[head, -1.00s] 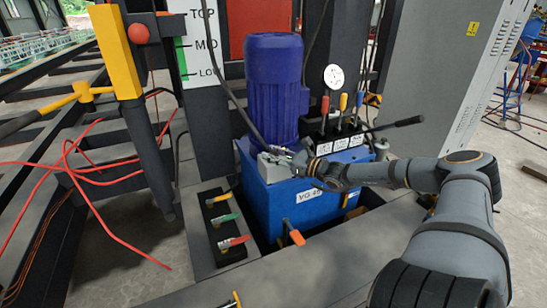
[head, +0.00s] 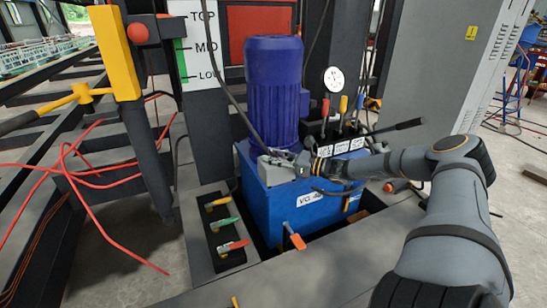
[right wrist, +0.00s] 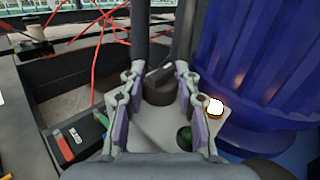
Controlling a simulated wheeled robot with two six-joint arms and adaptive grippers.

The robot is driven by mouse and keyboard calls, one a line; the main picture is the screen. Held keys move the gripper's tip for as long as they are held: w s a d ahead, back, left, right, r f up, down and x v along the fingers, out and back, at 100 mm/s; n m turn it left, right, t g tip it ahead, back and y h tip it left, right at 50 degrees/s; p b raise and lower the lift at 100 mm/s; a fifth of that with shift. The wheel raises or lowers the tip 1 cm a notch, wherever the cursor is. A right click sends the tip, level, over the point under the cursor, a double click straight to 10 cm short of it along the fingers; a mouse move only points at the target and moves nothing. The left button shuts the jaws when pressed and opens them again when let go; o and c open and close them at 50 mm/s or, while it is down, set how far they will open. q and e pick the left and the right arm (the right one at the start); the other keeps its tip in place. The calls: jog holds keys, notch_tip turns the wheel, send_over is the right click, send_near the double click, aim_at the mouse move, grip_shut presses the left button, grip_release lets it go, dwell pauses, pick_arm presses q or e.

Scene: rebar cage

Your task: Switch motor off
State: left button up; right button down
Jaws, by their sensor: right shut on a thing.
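The blue motor (head: 273,90) stands upright on a blue tank (head: 290,210). A light grey switch box (head: 275,174) sits at the tank's upper left corner, partly hidden by my right gripper (head: 277,155). In the right wrist view, a dark rotary knob (right wrist: 158,86) on the box lies between the purple-padded fingers of my right gripper (right wrist: 159,82), which is shut on it. A lit white lamp (right wrist: 215,107) and a dark green button (right wrist: 185,137) show on the same box. My left gripper is out of view.
Levers with red, yellow and blue handles (head: 343,104) and a gauge (head: 334,79) stand right of the motor. Several coloured valve handles (head: 228,222) lie at front left. A yellow post (head: 117,55) and red cables (head: 75,165) are further left.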

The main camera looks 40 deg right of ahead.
jog(key=c, duration=1)
grip_release()
jog(key=shift+o, duration=0.2)
